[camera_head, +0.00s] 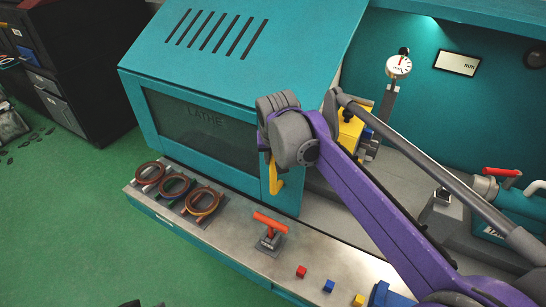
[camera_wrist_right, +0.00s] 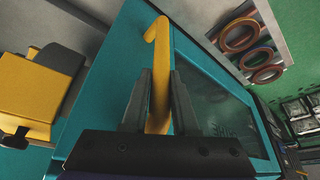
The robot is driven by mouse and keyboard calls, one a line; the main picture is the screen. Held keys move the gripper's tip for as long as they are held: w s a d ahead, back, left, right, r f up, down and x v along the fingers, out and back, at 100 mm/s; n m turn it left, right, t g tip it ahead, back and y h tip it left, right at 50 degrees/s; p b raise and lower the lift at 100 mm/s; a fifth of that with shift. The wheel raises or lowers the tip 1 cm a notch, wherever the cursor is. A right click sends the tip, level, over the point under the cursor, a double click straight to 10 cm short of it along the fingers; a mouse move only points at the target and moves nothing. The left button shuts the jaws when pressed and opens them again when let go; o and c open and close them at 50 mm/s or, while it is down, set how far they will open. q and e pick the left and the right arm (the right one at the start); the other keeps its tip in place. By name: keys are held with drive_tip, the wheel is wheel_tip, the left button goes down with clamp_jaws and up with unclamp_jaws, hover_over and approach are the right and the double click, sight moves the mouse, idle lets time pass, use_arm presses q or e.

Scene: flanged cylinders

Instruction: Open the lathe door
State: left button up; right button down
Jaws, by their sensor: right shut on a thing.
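The teal lathe door (camera_head: 158,105) has a dark window marked LATHE and stands at the left part of the lathe. A gap at its right side shows the grey lathe interior. Its yellow handle (camera_head: 274,178) is on the right edge of the door. In the right wrist view the yellow handle (camera_wrist_right: 158,50) runs between the two grey fingers of my right gripper (camera_wrist_right: 160,100), which is shut on it. In the head view my right wrist covers the handle's upper part and the fingers. My left gripper is not in view.
Coloured rings (camera_head: 175,186) lie on the ledge in front of the door. An orange-handled tool (camera_head: 270,231) and small red, blue and yellow cubes (camera_head: 328,286) sit farther right. A dial gauge (camera_head: 399,66) and yellow block (camera_head: 350,130) are inside the lathe.

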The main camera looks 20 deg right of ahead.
drive_tip(key=shift+w+a, duration=0.1)
idle(0.3)
drive_tip(key=c, duration=0.7)
unclamp_jaws()
drive_tip(key=v, duration=1)
drive_tip(key=shift+r, duration=0.4)
drive_tip(key=s+f+n, duration=0.1)
drive_tip(key=s+f, duration=0.5)
drive_tip(key=f, duration=0.1)
drive_tip(key=s+f+n+t, duration=0.1)
drive_tip(key=s+f, duration=0.5)
drive_tip(key=f, duration=0.2)
drive_tip(key=s+a+f+n+y, duration=0.1)
drive_tip(key=s+f, duration=0.6)
drive_tip(key=shift+a+f+t, duration=0.1)
drive_tip(key=shift+f+t, duration=0.2)
drive_tip(key=shift+f, duration=0.1)
